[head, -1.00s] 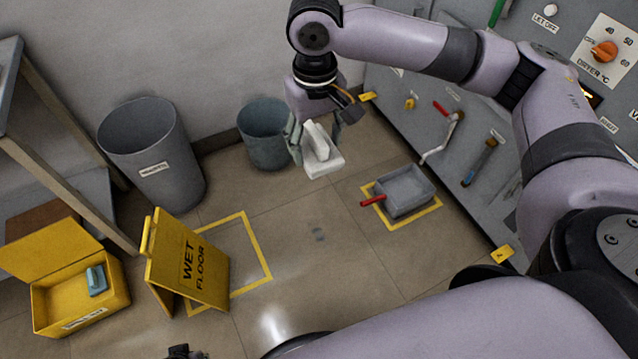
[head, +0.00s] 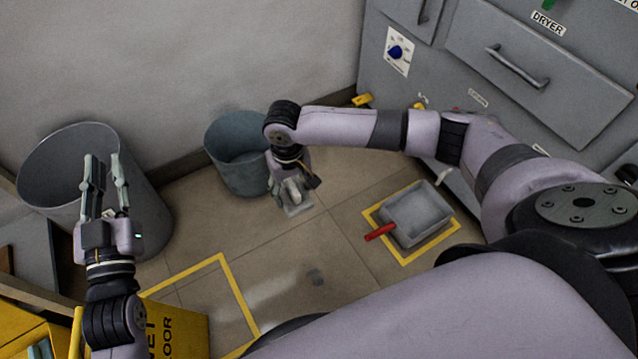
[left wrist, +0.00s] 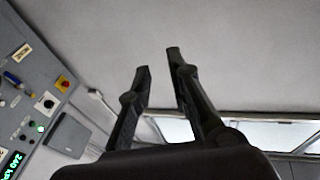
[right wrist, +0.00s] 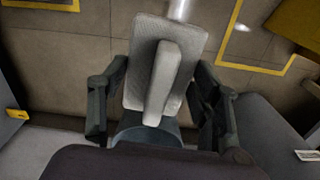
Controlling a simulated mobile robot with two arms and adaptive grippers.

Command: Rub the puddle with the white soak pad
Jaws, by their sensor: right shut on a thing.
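The white soak pad (head: 298,208), a flat block with a raised bar grip, is in my right gripper (head: 285,190), between the blue-grey bin and the grey tray. The right wrist view shows the pad (right wrist: 140,80) with its bar between the fingers (right wrist: 160,100). The gap between pad and floor is hard to judge.
The blue-grey bin (head: 235,150) stands by the wall, the large grey bin (head: 60,160) at left. A grey tray with red handle (head: 415,218) sits in a yellow floor square. The yellow wet-floor sign (head: 180,325) is at lower left. Grey cabinets (head: 470,90) line the right.

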